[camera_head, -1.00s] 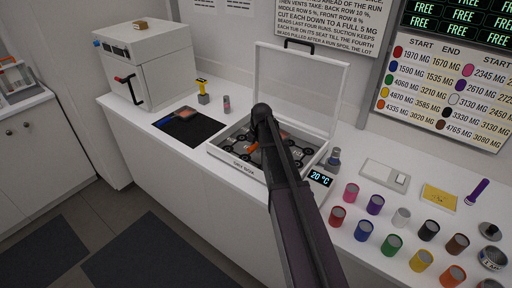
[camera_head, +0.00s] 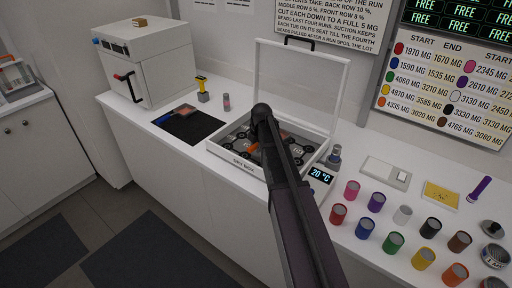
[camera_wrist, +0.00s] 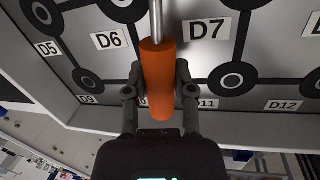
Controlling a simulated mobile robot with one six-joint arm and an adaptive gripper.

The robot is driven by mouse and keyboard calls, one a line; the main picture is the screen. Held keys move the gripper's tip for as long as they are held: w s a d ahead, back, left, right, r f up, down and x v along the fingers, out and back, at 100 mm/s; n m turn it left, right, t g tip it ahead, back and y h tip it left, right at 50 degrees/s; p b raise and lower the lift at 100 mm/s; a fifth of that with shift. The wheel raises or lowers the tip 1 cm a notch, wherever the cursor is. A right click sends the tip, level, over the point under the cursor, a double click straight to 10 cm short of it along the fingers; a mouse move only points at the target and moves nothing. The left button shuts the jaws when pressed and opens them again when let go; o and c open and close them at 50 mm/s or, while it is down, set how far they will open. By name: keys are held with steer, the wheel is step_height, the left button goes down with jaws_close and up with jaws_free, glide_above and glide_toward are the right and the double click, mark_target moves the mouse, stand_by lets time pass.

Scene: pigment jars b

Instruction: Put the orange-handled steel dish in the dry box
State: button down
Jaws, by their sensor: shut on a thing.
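The orange handle (camera_wrist: 157,80) of the steel dish lies between my gripper's fingers (camera_wrist: 160,95) in the wrist view, and the fingers are shut on it. A thin steel rod runs from the handle out of the top of that view; the dish itself is out of that view. In the head view the orange handle (camera_head: 253,146) shows beside my arm, inside the dry box (camera_head: 236,168). The dry box is a white case with its clear lid raised. Its grey floor has labelled seats with black rings, among them D6 and D7. My arm hides part of the box interior.
The raised lid (camera_head: 300,85) stands behind the box. A display reading 20 °C (camera_head: 321,176) is at its right front. Several coloured jars (camera_head: 393,243) fill the counter to the right. A black mat (camera_head: 187,126) lies left of the box, and a white oven (camera_head: 147,62) stands farther left.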

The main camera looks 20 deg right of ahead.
steer(key=shift+f, duration=0.2)
steer(key=shift+c, duration=1.8)
jaws_free()
steer(key=shift+r, duration=0.1)
steer(key=shift+w+p+v, duration=0.2)
steer(key=shift+p+v, duration=0.75)
steer(key=shift+w+p+v, duration=0.2)
steer(key=shift+p+v, duration=0.75)
steer(key=shift+w+p+v, duration=0.2)
steer(key=shift+p+v, duration=0.75)
steer(key=shift+v, duration=0.05)
steer(key=shift+s+a+r, duration=0.1)
steer(key=shift+a, duration=0.1)
steer(key=s+a+m+g, duration=0.1)
steer(key=s+a+m, duration=0.5)
steer(key=s+m, duration=0.5)
steer(key=s+a+m+g, duration=0.1)
steer(key=s+a+m, duration=0.5)
steer(key=s+m, duration=0.6)
steer(key=shift+s+a+h, duration=0.25)
steer(key=shift+s+h, duration=0.05)
steer(key=shift+s, duration=0.8)
